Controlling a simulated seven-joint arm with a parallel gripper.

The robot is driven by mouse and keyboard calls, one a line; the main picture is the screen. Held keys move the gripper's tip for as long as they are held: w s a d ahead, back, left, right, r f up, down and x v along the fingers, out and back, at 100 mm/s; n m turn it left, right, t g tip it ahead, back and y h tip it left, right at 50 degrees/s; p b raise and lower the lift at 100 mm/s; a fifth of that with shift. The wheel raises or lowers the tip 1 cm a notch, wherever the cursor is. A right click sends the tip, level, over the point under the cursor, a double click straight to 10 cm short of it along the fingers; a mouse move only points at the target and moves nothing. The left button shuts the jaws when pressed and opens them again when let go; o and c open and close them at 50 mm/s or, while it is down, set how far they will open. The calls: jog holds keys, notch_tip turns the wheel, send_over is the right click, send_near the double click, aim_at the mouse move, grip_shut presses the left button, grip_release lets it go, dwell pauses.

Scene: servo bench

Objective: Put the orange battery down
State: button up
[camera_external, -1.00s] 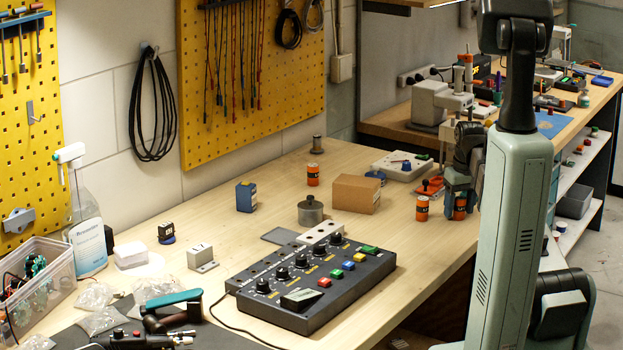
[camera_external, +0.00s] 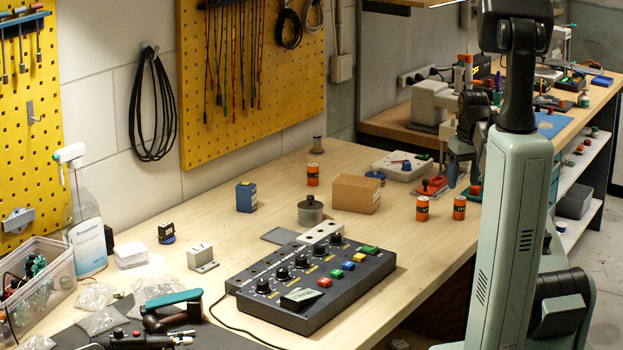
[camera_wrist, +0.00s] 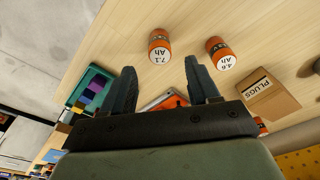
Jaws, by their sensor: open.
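Two orange batteries with dark bands stand upright and apart on the bench right of the cardboard box: a left one (camera_external: 422,208) and a right one (camera_external: 459,207). In the wrist view the one marked 7.1 Ah (camera_wrist: 160,46) and the one marked 4.6 Ah (camera_wrist: 220,55) lie beyond my fingertips. A third orange battery (camera_external: 313,175) stands farther back. My gripper (camera_external: 463,175) is open and empty, up and behind the right battery, partly hidden by my arm. Its two fingers (camera_wrist: 160,70) are spread in the wrist view, touching no battery.
The cardboard box (camera_external: 356,194) stands left of the batteries; its PLUGS label shows in the wrist view. A red-orange item (camera_external: 431,186) and a white tray (camera_external: 402,166) lie close behind. The dark control box (camera_external: 310,285) fills the front. Bare wood lies between it and the batteries.

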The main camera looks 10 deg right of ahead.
aim_at(463, 200)
jog(key=shift+s+r, duration=0.15)
jog(key=shift+r, duration=0.85)
jog(key=shift+s+r, duration=0.1)
jog(key=shift+r, duration=0.85)
